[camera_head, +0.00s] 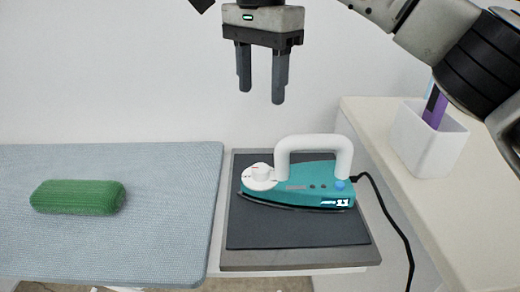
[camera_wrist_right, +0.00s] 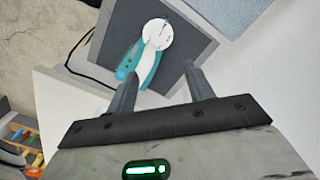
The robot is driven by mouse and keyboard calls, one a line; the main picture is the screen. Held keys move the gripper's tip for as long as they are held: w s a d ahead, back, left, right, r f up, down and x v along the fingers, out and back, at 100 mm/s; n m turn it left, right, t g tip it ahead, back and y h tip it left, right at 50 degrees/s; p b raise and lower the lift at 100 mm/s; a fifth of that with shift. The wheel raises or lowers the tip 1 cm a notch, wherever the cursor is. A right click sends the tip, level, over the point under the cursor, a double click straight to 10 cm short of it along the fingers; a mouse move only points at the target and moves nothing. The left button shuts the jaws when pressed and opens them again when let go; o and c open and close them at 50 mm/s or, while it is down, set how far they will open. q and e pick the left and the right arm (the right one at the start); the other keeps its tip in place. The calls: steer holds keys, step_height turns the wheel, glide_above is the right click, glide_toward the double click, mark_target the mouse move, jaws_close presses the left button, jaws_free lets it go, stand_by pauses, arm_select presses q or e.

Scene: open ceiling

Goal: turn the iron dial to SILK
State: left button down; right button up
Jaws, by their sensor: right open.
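A teal iron (camera_head: 300,185) with a white handle lies on a dark grey rest pad (camera_head: 290,228) in the head view. Its white dial (camera_head: 261,173) sits at the left end, near the tip. In the right wrist view the iron (camera_wrist_right: 147,66) shows with the round white dial (camera_wrist_right: 158,34) at its far end. The dial's markings are too small to read. My right gripper (camera_head: 261,88) is open and empty, pointing down, well above the iron and apart from it. Its fingers also show in the right wrist view (camera_wrist_right: 158,84). My left gripper is not seen.
A light blue ironing board (camera_head: 150,220) with a green ribbed roll (camera_head: 78,197) is on the left. A white bin (camera_head: 428,140) stands on the pale counter (camera_head: 455,205) at right. A black cord (camera_head: 396,225) runs from the iron. The space above the iron is clear.

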steer(key=b, duration=0.1)
glide_toward(261, 168)
step_height(261, 168, down, 9)
steer(key=shift+r+b, duration=0.15)
steer(key=shift+b, duration=0.55)
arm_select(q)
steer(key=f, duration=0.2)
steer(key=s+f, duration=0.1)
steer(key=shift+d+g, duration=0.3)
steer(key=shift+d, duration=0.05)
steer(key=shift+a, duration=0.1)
arm_select(e)
steer(key=c, duration=1)
